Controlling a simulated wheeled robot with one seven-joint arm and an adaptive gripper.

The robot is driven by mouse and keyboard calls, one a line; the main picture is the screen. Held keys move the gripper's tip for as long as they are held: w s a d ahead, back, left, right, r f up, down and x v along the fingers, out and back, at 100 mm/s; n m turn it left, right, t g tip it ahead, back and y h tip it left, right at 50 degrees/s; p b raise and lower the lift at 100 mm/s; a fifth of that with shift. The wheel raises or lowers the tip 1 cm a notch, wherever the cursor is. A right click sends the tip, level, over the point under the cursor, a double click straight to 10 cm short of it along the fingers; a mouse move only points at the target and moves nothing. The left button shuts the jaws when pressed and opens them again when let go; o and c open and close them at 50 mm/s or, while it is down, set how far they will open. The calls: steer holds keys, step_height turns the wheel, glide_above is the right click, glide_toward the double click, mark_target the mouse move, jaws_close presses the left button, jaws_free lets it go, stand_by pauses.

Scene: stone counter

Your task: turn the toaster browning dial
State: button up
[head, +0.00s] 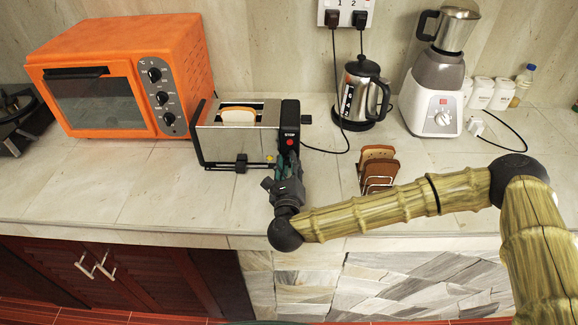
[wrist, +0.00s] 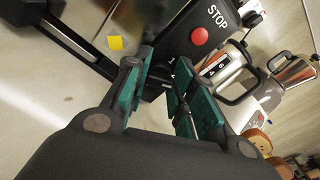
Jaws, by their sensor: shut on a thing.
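The toaster (head: 222,143) stands on the counter in the head view, with a slice of bread (head: 239,117) in its slot. Its black end panel (wrist: 196,22) fills the top of the wrist view, with a red STOP button (wrist: 200,36) and small white number marks. My gripper (head: 289,165) is at this panel, below the button. In the wrist view its green fingers (wrist: 163,84) reach to the panel beside the number marks. They are shut on the browning dial, which they and the dark panel largely hide. I cannot read the dial's setting.
An orange toaster oven (head: 125,80) stands left of the toaster. A toast rack (head: 378,170) is just right of my gripper, behind my arm. A kettle (head: 361,95) and a blender (head: 438,85) stand at the back right. The front counter left of the gripper is clear.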

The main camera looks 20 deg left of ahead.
steer(key=shift+n, duration=0.3)
steer(key=o, duration=1)
steer(key=shift+o, duration=0.2)
steer(key=v, duration=1.2)
